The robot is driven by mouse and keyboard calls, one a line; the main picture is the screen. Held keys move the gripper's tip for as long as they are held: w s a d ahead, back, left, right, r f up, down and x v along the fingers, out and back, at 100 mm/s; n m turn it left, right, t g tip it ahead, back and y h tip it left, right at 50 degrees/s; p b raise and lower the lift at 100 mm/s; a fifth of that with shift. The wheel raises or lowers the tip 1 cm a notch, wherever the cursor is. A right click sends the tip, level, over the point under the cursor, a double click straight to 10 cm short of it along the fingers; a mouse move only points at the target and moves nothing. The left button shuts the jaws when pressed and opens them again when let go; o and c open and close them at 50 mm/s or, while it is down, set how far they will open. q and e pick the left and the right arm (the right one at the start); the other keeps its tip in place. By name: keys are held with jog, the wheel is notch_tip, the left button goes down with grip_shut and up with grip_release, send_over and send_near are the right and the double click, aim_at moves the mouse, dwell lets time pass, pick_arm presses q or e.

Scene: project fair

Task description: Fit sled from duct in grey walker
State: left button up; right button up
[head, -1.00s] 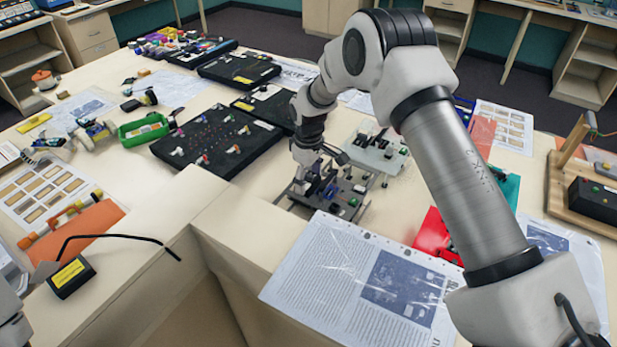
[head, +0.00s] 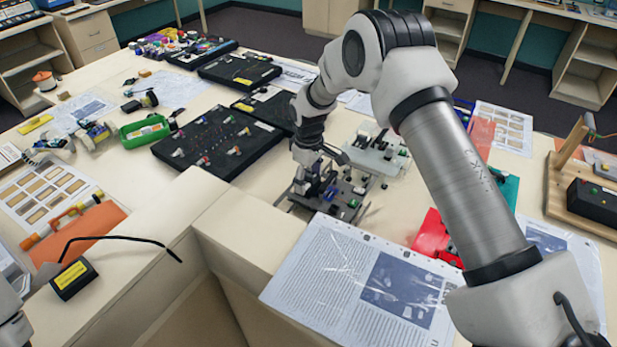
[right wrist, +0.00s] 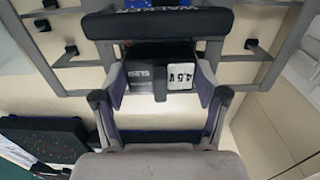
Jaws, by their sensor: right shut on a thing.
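The grey walker (head: 352,190) is a dark grey frame with thin legs, standing on the table at the middle of the head view. Its bar with the word WALKER (right wrist: 175,22) crosses the top of the right wrist view. My right gripper (right wrist: 160,92) is shut on the sled (right wrist: 140,75), a dark block with printed labels, one reading 4.5V. In the head view my right gripper (head: 312,190) is down at the walker's left part. The sled is largely hidden there, and I cannot tell whether it is seated. I cannot identify the duct. My left gripper is out of view.
A paler grey frame (head: 378,153) stands close behind the walker. A black board with knobs (head: 208,140) lies to the left. A printed sheet (head: 345,280) lies in front, with a red item (head: 437,238) to the right. A black box (head: 73,277) with a cable is at front left.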

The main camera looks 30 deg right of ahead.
jog(key=shift+f, duration=0.35)
dwell(0.9)
jog(key=o, duration=1.1)
jog(key=shift+r, duration=0.1)
jog(key=shift+r+p, duration=2.7)
jog(key=shift+r, duration=1)
